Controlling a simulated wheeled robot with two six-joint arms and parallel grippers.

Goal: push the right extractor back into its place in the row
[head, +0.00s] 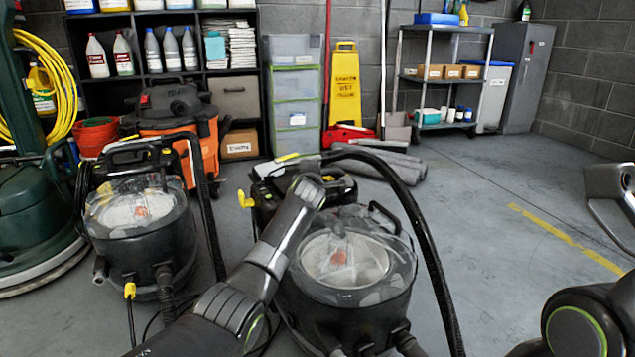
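The right extractor (345,262) is a black machine with a clear domed lid and a dark hose arching over its right side. It stands upright on the grey floor, nearer to me than the left extractor (140,215), a similar machine. My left arm crosses in front of the right extractor's left side. Its end, with my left gripper (312,188), is at the extractor's dark rear upper part. The fingers do not show clearly, and I cannot tell whether they touch it. My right gripper (612,192) is at the right edge, partly cut off, away from both extractors.
A green floor machine (30,215) stands at the far left, and an orange vacuum (175,115) stands behind the left extractor. Grey rolls (385,163) lie on the floor behind the right extractor. Open floor with a yellow line (565,238) lies to the right.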

